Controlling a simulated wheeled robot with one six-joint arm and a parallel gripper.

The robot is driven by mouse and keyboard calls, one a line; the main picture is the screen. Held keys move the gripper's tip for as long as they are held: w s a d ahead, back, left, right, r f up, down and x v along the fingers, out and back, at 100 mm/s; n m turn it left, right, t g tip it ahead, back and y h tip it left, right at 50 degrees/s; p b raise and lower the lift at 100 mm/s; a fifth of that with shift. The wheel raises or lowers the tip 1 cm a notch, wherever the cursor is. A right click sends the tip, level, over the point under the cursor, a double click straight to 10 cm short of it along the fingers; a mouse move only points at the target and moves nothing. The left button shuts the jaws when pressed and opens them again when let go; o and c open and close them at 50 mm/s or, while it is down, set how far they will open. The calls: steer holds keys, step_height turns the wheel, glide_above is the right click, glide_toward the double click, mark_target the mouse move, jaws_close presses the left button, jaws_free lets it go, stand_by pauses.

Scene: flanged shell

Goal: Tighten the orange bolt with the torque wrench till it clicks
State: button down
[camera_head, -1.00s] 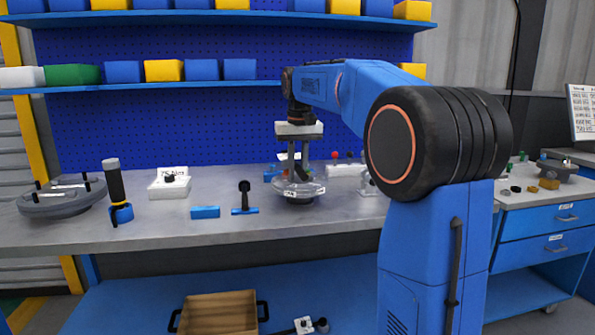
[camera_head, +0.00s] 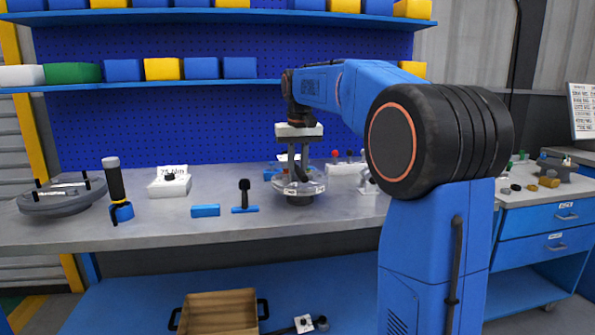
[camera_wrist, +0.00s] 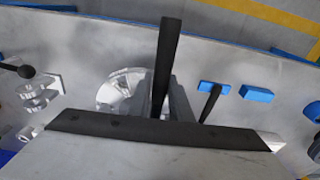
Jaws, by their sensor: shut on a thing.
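My gripper (camera_head: 298,176) points down over the flanged shell (camera_head: 312,187), a clear, round-rimmed piece on the bench. The shell also shows in the wrist view (camera_wrist: 117,88), beside my fingers. In the wrist view my gripper (camera_wrist: 165,98) is shut on a long black bar (camera_wrist: 170,45), which sticks out past the fingers. It looks like a handle; its far end is hidden, so I cannot tell whether it is the torque wrench or whether it touches a bolt. I cannot make out the orange bolt; my gripper and the held bar cover part of the shell.
On the bench to the left stand a black-handled tool (camera_head: 116,185) in a blue holder, a white box (camera_head: 168,187) marked 75 Nm, a grey disc (camera_head: 60,203) with pins, a blue block (camera_head: 205,211) and a small black-handled piece (camera_head: 244,196). The front bench strip is clear.

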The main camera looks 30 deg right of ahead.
steer(key=shift+f, duration=0.8)
steer(key=shift+a, duration=0.15)
steer(key=w+a+m, duration=0.4)
steer(key=a+m, duration=0.1)
steer(key=a, duration=0.2)
steer(key=shift+f+h, duration=0.15)
steer(key=shift+h, duration=0.15)
stand_by(1.6)
steer(key=shift+s+d+n, duration=0.3)
steer(key=shift+s+d, duration=0.2)
steer(key=shift+d, duration=0.05)
stand_by(0.5)
